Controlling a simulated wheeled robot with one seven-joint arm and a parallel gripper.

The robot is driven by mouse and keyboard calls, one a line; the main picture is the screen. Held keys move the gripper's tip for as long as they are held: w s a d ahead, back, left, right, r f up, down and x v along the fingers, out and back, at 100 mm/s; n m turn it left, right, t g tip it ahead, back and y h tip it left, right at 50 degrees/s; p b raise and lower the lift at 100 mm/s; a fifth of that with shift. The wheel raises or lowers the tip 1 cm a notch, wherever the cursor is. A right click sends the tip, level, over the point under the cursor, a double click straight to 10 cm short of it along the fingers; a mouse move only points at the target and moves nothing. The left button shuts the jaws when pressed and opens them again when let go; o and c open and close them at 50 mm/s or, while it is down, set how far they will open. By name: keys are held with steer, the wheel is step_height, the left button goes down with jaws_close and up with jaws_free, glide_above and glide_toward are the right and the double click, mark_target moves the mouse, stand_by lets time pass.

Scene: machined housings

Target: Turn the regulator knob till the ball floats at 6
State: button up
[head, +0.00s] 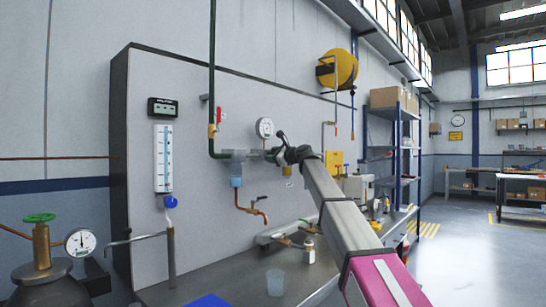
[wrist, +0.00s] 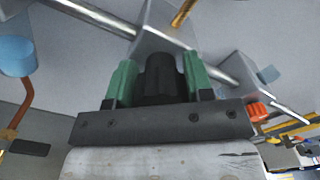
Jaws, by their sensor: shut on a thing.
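The black regulator knob (wrist: 159,72) sits below a grey metal block on a pipe in the wrist view. My gripper (wrist: 157,84) has its two green fingers on either side of the knob, shut on it. In the head view my gripper (head: 279,153) is at the pipe fittings on the grey panel, and the knob is hidden there. The flow meter (head: 163,158) is an upright clear tube with a white scale, at the panel's left. A blue part (head: 170,202) is below it. The ball and the scale numbers are too small to read.
A round pressure gauge (head: 264,128) is just above my gripper. A red-handled valve (head: 219,115) and a blue-cupped filter (head: 236,181) are left of it. A clear cup (head: 275,282) stands on the bench below. A gas cylinder (head: 47,280) is at the front left.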

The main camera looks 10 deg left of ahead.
steer(key=n, duration=0.4)
steer(key=shift+f+n, duration=0.1)
steer(key=shift+n, duration=0.2)
steer(key=shift+s+n, duration=0.1)
steer(key=shift+n, duration=1.9)
steer(key=shift+f, duration=0.1)
steer(key=o, duration=0.9)
steer(key=v, duration=1)
steer(key=shift+s+d, duration=0.2)
steer(key=shift+d, duration=0.1)
steer(key=shift+d, duration=0.1)
